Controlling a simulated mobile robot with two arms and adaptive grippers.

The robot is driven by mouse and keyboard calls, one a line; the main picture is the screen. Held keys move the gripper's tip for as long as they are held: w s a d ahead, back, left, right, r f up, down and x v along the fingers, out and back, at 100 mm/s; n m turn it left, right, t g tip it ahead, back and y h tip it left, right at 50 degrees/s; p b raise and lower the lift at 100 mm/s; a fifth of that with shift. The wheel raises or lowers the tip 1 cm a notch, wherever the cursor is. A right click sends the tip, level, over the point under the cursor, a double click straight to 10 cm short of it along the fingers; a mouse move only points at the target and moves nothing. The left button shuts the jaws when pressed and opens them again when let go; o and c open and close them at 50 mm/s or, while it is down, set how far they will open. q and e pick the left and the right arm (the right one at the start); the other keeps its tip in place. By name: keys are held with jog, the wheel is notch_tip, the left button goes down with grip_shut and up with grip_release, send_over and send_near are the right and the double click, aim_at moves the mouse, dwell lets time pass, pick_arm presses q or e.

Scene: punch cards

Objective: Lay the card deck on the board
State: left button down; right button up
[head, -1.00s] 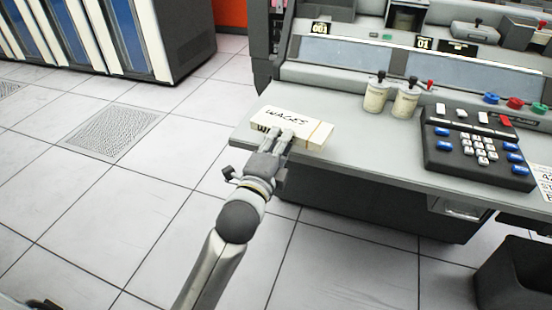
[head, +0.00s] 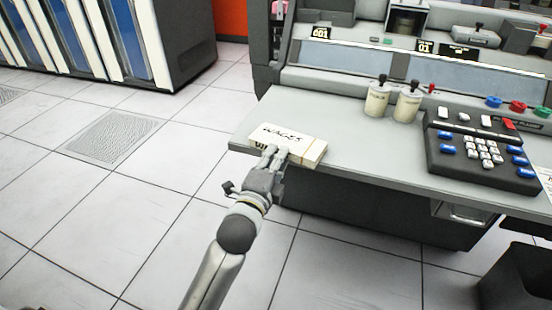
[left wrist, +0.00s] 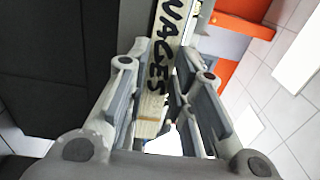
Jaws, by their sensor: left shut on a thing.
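The card deck (head: 296,138) is a cream block with black WAGES lettering, at the front left corner of the grey desk top (head: 345,150). My left gripper (head: 276,153) is shut on the deck from its near side. In the left wrist view the deck (left wrist: 160,75) sits between the two fingers, its lettering visible. I cannot tell whether the deck touches the desk top or hangs just above it. No separate board stands out from the desk top. My right gripper is not in view.
Two cream canisters (head: 392,102) stand further right on the desk. A dark keypad (head: 480,152) with blue and white keys lies right of them. The desk top between deck and canisters is clear. Tiled floor lies left of the desk; a dark bin (head: 515,280) stands below right.

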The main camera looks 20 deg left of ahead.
pick_arm(q)
jog(key=c, duration=1.3)
grip_release()
jog(key=shift+o, duration=0.2)
